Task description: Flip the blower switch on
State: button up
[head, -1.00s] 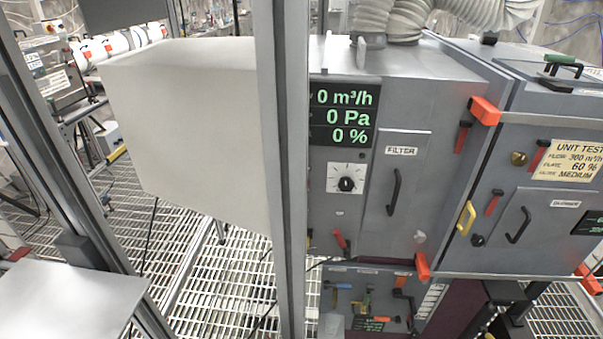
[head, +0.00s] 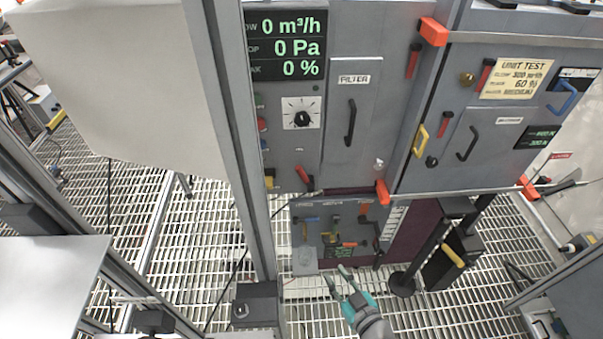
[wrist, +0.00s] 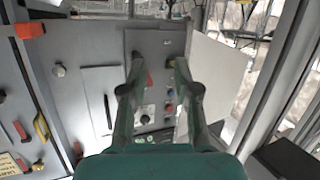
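The grey blower cabinet (head: 337,150) stands ahead in the head view. Its display (head: 287,44) reads 0 m³/h, 0 Pa and 0 %. Below are a black dial (head: 301,118) and a tilted red lever (head: 303,174). A red control (head: 262,124) and a yellow one (head: 269,178) show partly behind the post. No label readable here says which control is the blower switch. My gripper (head: 337,272) is low, in front of the cabinet's lower panel, with fingers apart and nothing between them. In the wrist view my open gripper (wrist: 158,65) points toward the control panel, apart from it.
A metal post (head: 232,130) stands just left of the controls and hides part of them. A large pale box (head: 110,85) is left of it. A lower tool panel (head: 335,225) hangs under the cabinet. A second cabinet (head: 470,120) is at right. The floor is open grating.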

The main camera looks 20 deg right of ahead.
jog(key=w+d+r+n+t+y, duration=0.15)
jog(key=w+r, duration=0.25)
jog(key=w, duration=0.6)
jog(key=n+y, duration=0.3)
jog(key=n, duration=0.1)
send_near(304, 175)
jog(key=shift+t, duration=0.35)
jog(key=x, duration=1.1)
jog(key=shift+a+f, duration=0.1)
jog(key=shift+f, duration=0.25)
grip_shut()
